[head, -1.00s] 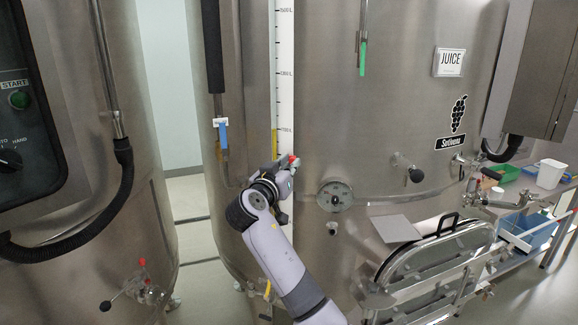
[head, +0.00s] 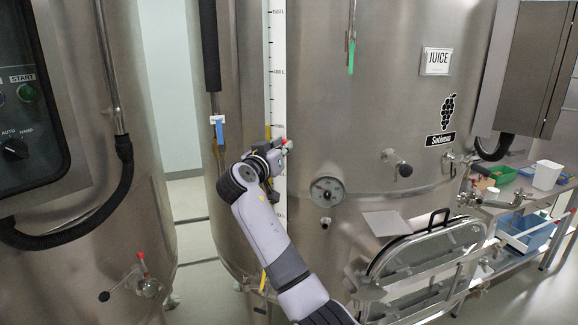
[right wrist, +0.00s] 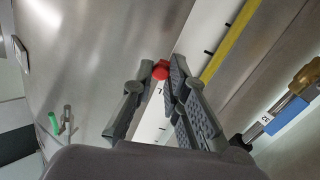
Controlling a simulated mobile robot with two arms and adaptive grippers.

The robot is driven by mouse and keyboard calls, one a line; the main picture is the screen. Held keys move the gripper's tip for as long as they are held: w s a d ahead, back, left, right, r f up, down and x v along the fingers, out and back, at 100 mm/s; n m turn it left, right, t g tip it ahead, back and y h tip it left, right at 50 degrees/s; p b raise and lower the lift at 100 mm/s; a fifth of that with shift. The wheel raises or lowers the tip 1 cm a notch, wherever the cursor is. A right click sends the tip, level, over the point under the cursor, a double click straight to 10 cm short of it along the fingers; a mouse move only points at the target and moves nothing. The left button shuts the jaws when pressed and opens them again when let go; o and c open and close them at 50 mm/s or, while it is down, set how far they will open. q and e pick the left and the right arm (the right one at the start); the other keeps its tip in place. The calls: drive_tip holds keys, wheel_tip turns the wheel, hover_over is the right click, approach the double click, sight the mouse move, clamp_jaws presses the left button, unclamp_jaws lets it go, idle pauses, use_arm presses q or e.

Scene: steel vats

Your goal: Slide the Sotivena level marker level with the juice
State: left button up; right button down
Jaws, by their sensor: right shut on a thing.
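The Sotivena vat (head: 350,100) bears a grape label (head: 441,139) and a JUICE sign (head: 436,61). A white scale strip (head: 278,50) runs up its front, beside a sight tube (head: 267,60). Yellow juice (head: 267,131) shows in the tube, its top a little above my right gripper (head: 282,148). That gripper is shut on the red level marker, which also shows between its fingertips in the right wrist view (right wrist: 160,70). The marker sits at the scale, slightly below the juice's top. The gripper hides part of the strip and tube. My left gripper is out of view.
A hinged hatch (head: 430,255) is below. Another vat (head: 130,215) stands left, and a bench with trays (head: 525,228) right.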

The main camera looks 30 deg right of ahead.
sight(283, 132)
wheel_tip(283, 132, up, 3)
drive_tip(key=shift+r, duration=0.5)
drive_tip(key=c, duration=2)
unclamp_jaws()
drive_tip(key=shift+c, duration=0.2)
drive_tip(key=o, duration=0.4)
drive_tip(key=shift+s+r, duration=0.1)
drive_tip(key=shift+s, duration=0.05)
drive_tip(key=shift+o, duration=0.5)
drive_tip(key=shift+s+d, duration=0.1)
drive_tip(key=shift+s, duration=0.05)
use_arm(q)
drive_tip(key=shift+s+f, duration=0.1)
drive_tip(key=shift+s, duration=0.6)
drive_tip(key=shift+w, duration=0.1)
